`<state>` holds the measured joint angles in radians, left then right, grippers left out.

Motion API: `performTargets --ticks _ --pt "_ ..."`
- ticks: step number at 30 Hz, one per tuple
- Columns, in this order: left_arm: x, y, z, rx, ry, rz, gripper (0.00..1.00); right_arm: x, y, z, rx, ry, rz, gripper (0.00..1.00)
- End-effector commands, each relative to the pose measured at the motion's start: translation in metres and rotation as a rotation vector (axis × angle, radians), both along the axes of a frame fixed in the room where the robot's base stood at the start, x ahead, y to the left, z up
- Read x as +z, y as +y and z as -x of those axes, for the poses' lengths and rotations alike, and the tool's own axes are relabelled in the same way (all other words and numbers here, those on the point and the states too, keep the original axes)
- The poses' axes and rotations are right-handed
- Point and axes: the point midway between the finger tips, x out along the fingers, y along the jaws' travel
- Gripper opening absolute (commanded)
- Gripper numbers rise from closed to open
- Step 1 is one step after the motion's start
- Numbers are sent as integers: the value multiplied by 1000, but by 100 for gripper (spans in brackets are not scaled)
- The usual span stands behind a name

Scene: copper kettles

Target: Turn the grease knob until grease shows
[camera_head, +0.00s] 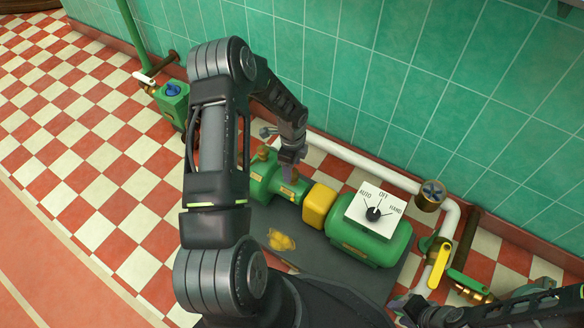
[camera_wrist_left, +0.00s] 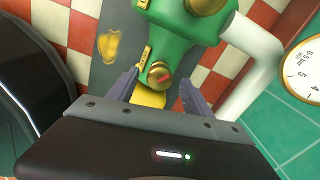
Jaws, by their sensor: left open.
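The small brass knob with a red mark (camera_wrist_left: 158,74) sits on the green pump housing (camera_wrist_left: 180,30) in the left wrist view. My left gripper (camera_wrist_left: 160,92) is open there, one finger on each side of the knob, with gaps visible. In the head view my left gripper (camera_head: 289,170) points down over the green pump (camera_head: 262,178), and its fingers partly hide the knob. A yellow smear (camera_head: 281,240) lies on the dark base plate; I cannot tell whether it is grease. My right gripper (camera_head: 402,302) is low at the right, its jaw opening unclear.
A yellow coupling (camera_head: 319,206) joins the pump to a green motor (camera_head: 372,243) with a white dial panel. A white pipe (camera_head: 350,156) runs behind, with a yellow-handled valve (camera_head: 438,262) at right. A pressure gauge (camera_wrist_left: 306,72) is near.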

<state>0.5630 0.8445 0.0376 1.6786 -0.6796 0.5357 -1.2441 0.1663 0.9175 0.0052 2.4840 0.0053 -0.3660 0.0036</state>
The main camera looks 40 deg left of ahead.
Motion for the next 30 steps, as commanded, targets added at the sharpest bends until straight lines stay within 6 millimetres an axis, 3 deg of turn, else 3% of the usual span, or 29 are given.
performTargets --ticks 6,12,30 --pt "41 0 -1 -1 -3 -1 59 16 2 3 7 6 -4 36" --pt "64 0 -1 -1 -2 -1 59 23 5 5 13 9 -7 36" --pt "66 0 0 -1 0 0 59 23 5 6 13 10 -8 36"
